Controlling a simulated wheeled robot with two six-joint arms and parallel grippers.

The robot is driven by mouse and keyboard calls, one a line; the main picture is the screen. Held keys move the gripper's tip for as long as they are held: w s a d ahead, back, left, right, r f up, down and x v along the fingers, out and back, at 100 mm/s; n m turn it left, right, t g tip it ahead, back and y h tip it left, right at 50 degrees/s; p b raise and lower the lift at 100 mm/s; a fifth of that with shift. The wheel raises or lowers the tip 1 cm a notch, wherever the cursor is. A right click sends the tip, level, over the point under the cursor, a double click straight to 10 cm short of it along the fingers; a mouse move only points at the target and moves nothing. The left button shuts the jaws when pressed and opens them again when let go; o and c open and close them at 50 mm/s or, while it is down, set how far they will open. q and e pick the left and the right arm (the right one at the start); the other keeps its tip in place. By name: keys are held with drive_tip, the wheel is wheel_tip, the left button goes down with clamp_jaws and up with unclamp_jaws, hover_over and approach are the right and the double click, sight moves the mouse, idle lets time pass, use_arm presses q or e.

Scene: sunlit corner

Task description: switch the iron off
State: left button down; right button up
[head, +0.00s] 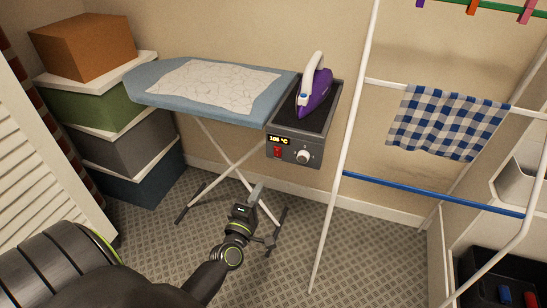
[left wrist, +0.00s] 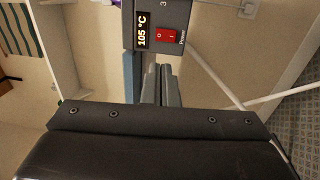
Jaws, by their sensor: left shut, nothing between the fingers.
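A purple and white iron (head: 316,90) rests on a dark grey station (head: 285,122) at the right end of the ironing board. The station's front has a lit display (head: 279,140), a red rocker switch (head: 277,153) and a pale knob (head: 303,156). In the left wrist view the display (left wrist: 142,30) reads 105 °C, and the red switch (left wrist: 166,36) shows marks at its two ends. My left gripper (head: 258,189) is shut and empty, below the switch and apart from it. Its fingers (left wrist: 162,85) point towards the panel. My right gripper is out of view.
The ironing board (head: 150,92) holds a pale cloth (head: 215,85); its crossed legs stand behind my left gripper. Stacked boxes (head: 105,103) are at the left. A white drying rack (head: 347,135) with a checked cloth (head: 448,122) stands close to the station's right.

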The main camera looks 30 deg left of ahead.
sight(277, 150)
use_arm(q)
drive_tip(key=x, duration=1.3)
drive_tip(key=shift+w+p, duration=0.25)
drive_tip(key=shift+p, duration=0.15)
drive_tip(key=shift+r, duration=0.1)
